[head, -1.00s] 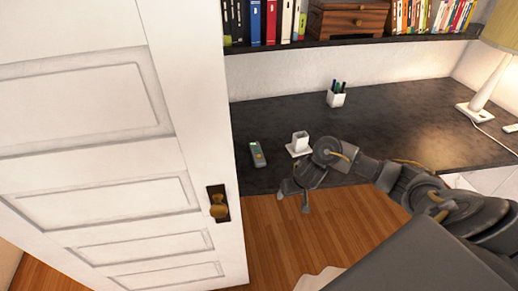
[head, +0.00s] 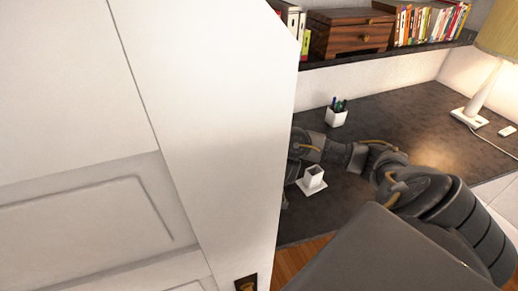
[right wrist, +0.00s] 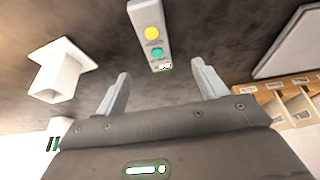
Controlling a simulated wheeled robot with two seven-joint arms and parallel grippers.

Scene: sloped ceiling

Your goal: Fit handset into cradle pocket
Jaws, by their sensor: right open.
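The handset (right wrist: 150,38) is a grey bar with a yellow and a green button, lying on the dark desk in the right wrist view. The white cradle (head: 313,178), an upright square pocket on a flat base, stands on the desk; it also shows at the left of the right wrist view (right wrist: 60,77). My right gripper (right wrist: 160,70) is open, its fingers apart on either side of the handset's near end, not closed on it. In the head view the door hides the handset and most of this gripper. My left gripper is not in view.
A white panelled door (head: 215,110) fills the left of the head view, close to my right arm. A pen cup (head: 337,113) stands behind the cradle, and a lamp (head: 480,85) stands at the right. A shelf with books and a wooden drawer box (head: 350,35) runs above the desk.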

